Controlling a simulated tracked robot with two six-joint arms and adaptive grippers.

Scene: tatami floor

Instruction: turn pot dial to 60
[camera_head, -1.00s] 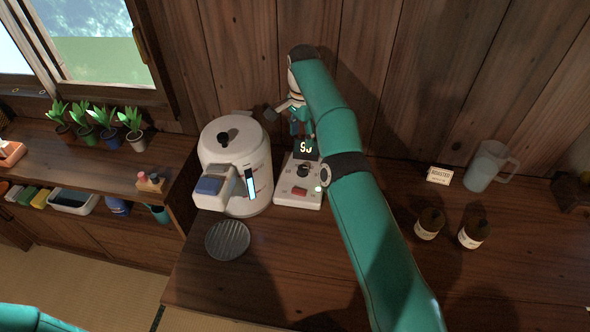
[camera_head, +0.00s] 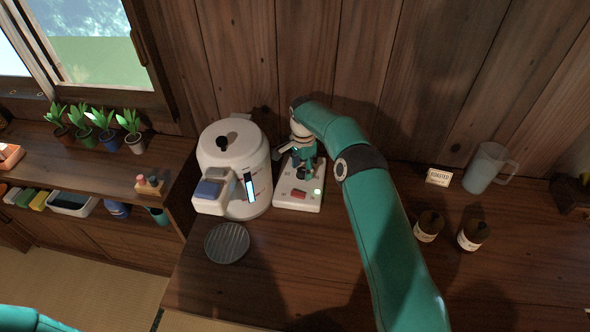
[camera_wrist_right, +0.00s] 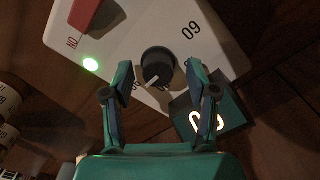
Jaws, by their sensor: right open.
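The white pot (camera_head: 262,160) stands left of a white control box (camera_head: 287,201) on the counter. The box also shows in the right wrist view (camera_wrist_right: 130,52), with a dark round dial (camera_wrist_right: 157,64), a printed 60 and a lit green light. The dial's pale pointer mark faces the lower left there. My right gripper (camera_wrist_right: 159,72) is open, one finger on each side of the dial; contact cannot be told. It also shows in the head view (camera_head: 304,168), above the box and hiding much of it. The display (camera_wrist_right: 228,112) is partly covered by a finger. My left gripper is out of view.
A round ribbed plate (camera_head: 227,243) lies in front of the pot. Two dark jars (camera_head: 429,226), a small sign (camera_head: 438,177) and a clear pitcher (camera_head: 486,168) stand to the right. The counter's front middle is clear. A wooden wall rises behind.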

